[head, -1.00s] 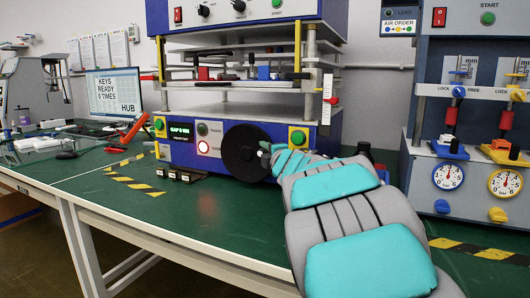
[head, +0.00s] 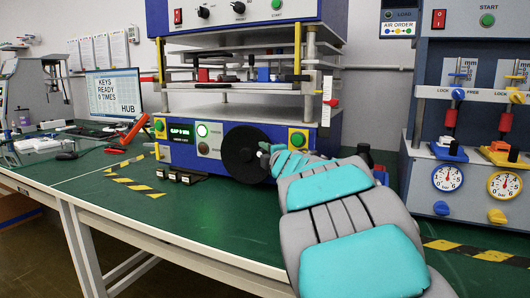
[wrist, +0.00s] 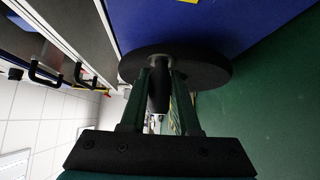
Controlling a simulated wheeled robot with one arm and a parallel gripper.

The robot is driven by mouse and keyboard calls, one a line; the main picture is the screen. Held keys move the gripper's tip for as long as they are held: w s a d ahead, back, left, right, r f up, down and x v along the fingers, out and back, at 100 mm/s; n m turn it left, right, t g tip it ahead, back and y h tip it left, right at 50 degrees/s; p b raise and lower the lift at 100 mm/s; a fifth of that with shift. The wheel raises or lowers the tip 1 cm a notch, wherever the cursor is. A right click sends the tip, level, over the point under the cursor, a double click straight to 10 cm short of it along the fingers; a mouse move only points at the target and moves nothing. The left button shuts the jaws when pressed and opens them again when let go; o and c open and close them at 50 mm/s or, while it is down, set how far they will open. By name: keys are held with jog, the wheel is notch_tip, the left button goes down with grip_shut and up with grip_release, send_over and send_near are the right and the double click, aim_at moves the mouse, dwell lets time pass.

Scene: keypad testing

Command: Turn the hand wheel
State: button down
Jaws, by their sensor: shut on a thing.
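The black round hand wheel (head: 243,151) is on the front of the blue press (head: 180,157) in the head view. In the wrist view the wheel (wrist: 205,68) is a dark disc with a dark handle (wrist: 159,92) standing out from it. My gripper (wrist: 159,76) has its two green fingers on either side of this handle and is shut on it. In the head view my gripper (head: 270,152) is at the wheel's right side, largely hidden by my arm.
A lit green lamp (head: 202,130) and a small green display (head: 180,132) are left of the wheel. A second machine with gauges (head: 448,177) stands at the right. The green bench (head: 190,225) is clear in front. A monitor (head: 113,95) stands at the left.

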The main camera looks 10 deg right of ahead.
jog(key=shift+w+a+r+p, duration=0.2)
jog(key=shift+r+p, duration=0.1)
jog(key=shift+r, duration=0.35)
jog(key=shift+s, duration=0.1)
jog(key=c, duration=0.7)
grip_release()
jog(key=shift+f, duration=0.1)
jog(key=shift+o, duration=0.2)
jog(key=shift+s, duration=0.1)
jog(key=s+d, duration=0.1)
jog(key=s, duration=0.6)
jog(key=shift+s+b, duration=0.25)
jog(key=shift+b, duration=0.05)
jog(key=shift+d, duration=0.1)
